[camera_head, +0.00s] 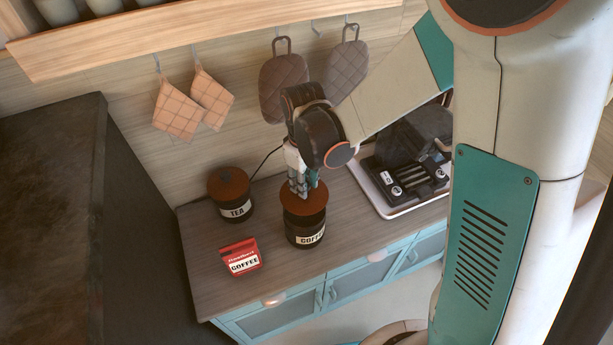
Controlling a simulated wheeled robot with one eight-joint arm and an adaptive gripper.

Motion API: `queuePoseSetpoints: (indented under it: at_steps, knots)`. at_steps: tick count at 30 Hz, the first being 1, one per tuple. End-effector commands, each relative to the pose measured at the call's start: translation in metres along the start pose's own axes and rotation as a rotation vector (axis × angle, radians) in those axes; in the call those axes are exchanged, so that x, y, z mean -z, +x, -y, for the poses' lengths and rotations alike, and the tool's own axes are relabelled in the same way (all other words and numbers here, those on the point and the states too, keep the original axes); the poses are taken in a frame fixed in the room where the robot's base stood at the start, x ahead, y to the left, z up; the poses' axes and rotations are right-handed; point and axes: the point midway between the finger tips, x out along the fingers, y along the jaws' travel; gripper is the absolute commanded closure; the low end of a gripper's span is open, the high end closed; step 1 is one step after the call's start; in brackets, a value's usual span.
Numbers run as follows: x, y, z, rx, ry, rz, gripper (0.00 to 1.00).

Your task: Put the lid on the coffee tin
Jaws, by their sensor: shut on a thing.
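The coffee tin (305,233) is a dark round tin with a white COFFEE label, standing upright near the middle of the counter. Its brown round lid (290,205) is at the top of the tin. My gripper (302,190) points down from above and is shut on the lid near its middle. The lid looks over the tin's mouth, but I cannot tell whether it rests on the rim or is slightly above it. The gripper hides part of the lid's top.
A TEA tin (235,210) with a brown lid stands to the left. A red coffee packet (241,258) is in front of it. A black coffee machine (405,170) on a white tray is at right. Mitts and cloths hang on the wall behind. The front counter is mostly clear.

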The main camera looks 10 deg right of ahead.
Motion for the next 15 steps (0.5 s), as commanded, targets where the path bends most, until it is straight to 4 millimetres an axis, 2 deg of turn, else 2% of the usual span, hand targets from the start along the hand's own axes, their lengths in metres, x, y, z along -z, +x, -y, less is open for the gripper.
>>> queuePoseSetpoints:
  at_steps: [15]
  knots:
    - [0.0,0.045,0.0,0.0,0.001,0.0,1.0]
